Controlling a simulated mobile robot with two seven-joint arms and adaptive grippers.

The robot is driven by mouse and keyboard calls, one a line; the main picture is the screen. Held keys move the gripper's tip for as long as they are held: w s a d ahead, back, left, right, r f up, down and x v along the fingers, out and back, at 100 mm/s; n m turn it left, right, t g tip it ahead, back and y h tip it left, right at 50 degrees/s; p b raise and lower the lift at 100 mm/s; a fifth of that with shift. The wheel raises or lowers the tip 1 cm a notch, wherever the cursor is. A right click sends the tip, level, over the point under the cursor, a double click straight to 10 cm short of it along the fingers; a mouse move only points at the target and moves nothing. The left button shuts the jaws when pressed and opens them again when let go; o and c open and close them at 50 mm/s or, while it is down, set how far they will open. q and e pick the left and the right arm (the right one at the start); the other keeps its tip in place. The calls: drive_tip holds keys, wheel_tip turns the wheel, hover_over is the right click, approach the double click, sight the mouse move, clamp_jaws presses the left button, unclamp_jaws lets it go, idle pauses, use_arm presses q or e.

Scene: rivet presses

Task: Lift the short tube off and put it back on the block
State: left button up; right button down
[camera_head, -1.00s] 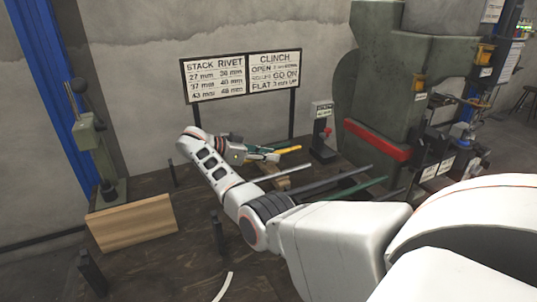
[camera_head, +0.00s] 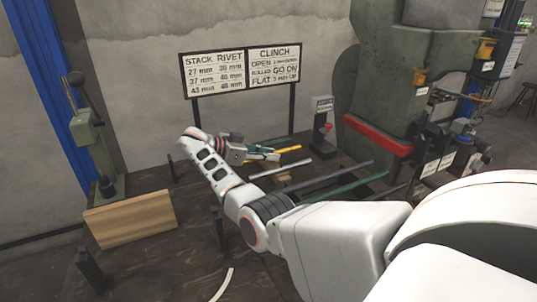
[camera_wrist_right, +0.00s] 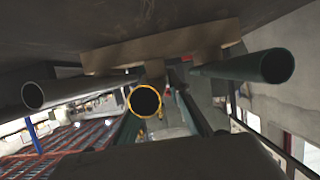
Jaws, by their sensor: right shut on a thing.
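My right gripper (camera_head: 262,154) is shut on a tube with a yellow rim (camera_head: 287,150). In the right wrist view the tube's round open end (camera_wrist_right: 145,101) faces me between the fingers. The wooden block (camera_head: 284,179) is mostly hidden in the head view by tubes and my arm. Its long edge also shows across the top of the right wrist view (camera_wrist_right: 120,57). Whether the yellow-rimmed tube touches the block is hidden. My left gripper is out of view.
A silver-grey tube (camera_head: 282,168) and a green tube (camera_head: 277,143) flank the gripped one; both also show in the right wrist view. Dark and green rods (camera_head: 345,186) lie nearer me. A green press (camera_head: 395,90) with a red bar stands right, a sign board (camera_head: 240,70) behind.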

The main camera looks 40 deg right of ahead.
drive_tip(key=c, duration=1.8)
unclamp_jaws()
drive_tip(key=shift+f, duration=0.1)
wheel_tip(320, 180, up, 10)
